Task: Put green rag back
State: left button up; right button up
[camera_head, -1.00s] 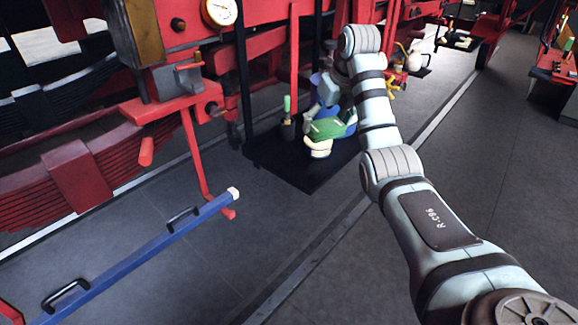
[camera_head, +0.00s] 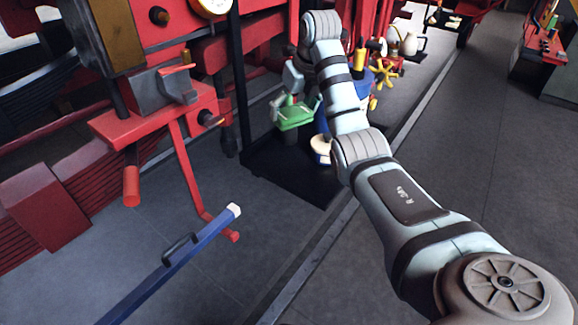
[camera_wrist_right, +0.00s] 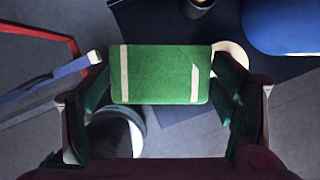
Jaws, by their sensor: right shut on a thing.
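The green rag (camera_head: 296,117) is a folded green block with pale stripes. My right gripper (camera_head: 297,106) is shut on it and holds it raised above the left part of the black tray (camera_head: 300,184). In the right wrist view the green rag (camera_wrist_right: 160,73) spans between the two fingers of my right gripper (camera_wrist_right: 160,88). A dark round container (camera_wrist_right: 118,134) with a pale rim shows below the rag there. My left gripper is not in view.
A cream-topped round jar (camera_head: 321,146) and a blue container (camera_wrist_right: 285,25) stand on the tray near the rag. A blue bar (camera_head: 190,255) with a black handle lies at the front left. Red machinery (camera_head: 165,110) borders the left side.

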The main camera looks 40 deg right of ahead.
jog(key=f, duration=0.5)
jog(key=s+f+b, duration=0.1)
jog(key=f, duration=0.5)
jog(key=s+f, duration=0.1)
jog(key=f, duration=0.5)
jog(key=shift+d+f+b, duration=0.25)
jog(key=shift+d+b, duration=0.05)
jog(key=shift+b, duration=0.1)
jog(key=shift+f, duration=0.15)
jog(key=shift+s, duration=0.15)
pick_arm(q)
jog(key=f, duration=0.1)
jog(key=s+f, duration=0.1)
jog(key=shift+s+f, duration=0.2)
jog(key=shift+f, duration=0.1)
pick_arm(e)
jog(key=o, duration=0.7)
jog(key=shift+o, duration=0.2)
